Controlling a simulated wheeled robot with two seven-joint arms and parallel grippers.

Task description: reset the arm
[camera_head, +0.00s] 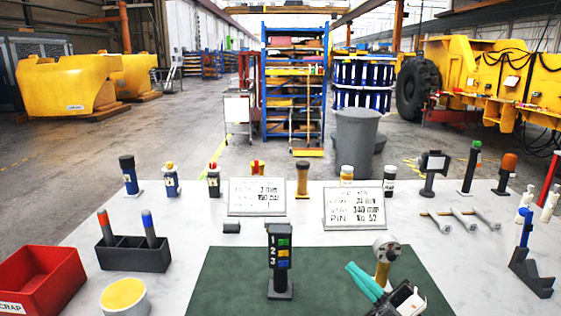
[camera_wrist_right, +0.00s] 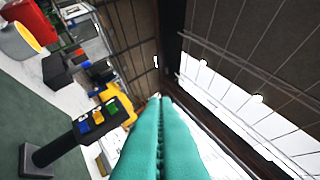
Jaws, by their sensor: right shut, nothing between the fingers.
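My right gripper (camera_head: 354,270) reaches in from the bottom right of the head view, over the green mat (camera_head: 225,285). Its teal fingers point up and to the left. In the right wrist view the fingers (camera_wrist_right: 160,102) lie side by side, closed together with nothing between them. A black post with a 1-2-3 panel (camera_head: 279,248) stands on the mat to the left of the fingers. It also shows tilted in the wrist view (camera_wrist_right: 85,130). A tool with a round metal head (camera_head: 386,247) stands close beside the gripper. My left gripper is not in view.
Two white signs (camera_head: 257,196) (camera_head: 353,208), bottles and posts line the back. A dark blue-tipped stand (camera_head: 530,270) is at right.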

